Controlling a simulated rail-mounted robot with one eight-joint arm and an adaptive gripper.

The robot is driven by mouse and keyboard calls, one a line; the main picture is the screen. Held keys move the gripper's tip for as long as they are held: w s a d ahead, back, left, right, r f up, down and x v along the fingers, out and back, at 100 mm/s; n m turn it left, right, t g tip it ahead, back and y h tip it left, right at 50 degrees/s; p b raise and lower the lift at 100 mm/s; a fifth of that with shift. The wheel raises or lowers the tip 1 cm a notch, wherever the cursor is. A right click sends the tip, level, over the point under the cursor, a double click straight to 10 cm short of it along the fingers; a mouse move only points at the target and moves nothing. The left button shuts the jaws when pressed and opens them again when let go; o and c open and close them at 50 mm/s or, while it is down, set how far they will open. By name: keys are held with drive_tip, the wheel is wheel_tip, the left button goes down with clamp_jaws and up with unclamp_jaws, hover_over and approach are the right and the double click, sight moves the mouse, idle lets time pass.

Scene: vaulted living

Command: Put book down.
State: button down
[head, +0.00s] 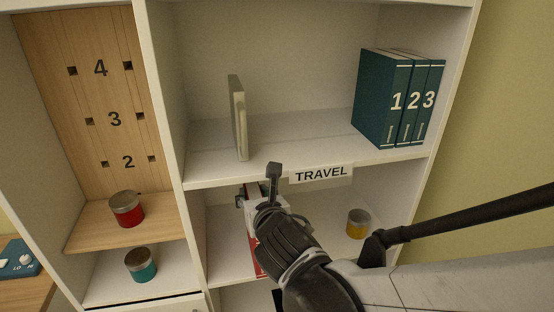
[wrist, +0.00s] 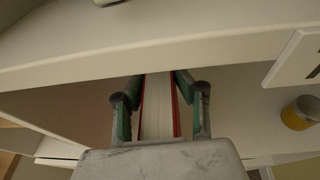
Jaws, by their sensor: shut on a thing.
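A red book with white pages (head: 260,262) stands upright in the compartment below the TRAVEL label. It also shows in the wrist view (wrist: 158,105), page edges towards me between the two fingers. My gripper (head: 258,190) is shut on this book, just under the front edge of the upper shelf; in the wrist view its green-padded fingers (wrist: 158,88) lie on either side of the red covers. My arm hides much of the book in the head view, and I cannot tell whether its bottom touches the shelf below.
The upper shelf (head: 300,150) holds a thin upright book (head: 238,118) and teal volumes 1, 2, 3 (head: 380,95). A yellow can (head: 358,223) stands right of the red book. Red (head: 126,210) and teal (head: 141,265) cans stand left, beyond a divider.

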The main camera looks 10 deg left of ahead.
drive_tip(key=shift+w+a+f+b, duration=0.1)
drive_tip(key=shift+w+a, duration=0.3)
drive_tip(key=shift+w, duration=0.45)
drive_tip(key=shift+w+a+r+b, duration=0.15)
drive_tip(key=shift+w+a, duration=0.25)
drive_tip(key=shift+w, duration=0.45)
drive_tip(key=shift+w+a+f+b, duration=0.15)
drive_tip(key=shift+w+a, duration=0.25)
drive_tip(key=shift+w, duration=0.45)
drive_tip(key=shift+f, duration=0.2)
drive_tip(key=shift+f+b, duration=0.4)
drive_tip(key=shift+f, duration=0.2)
drive_tip(key=c, duration=1.4)
unclamp_jaws()
drive_tip(key=shift+o, duration=0.2)
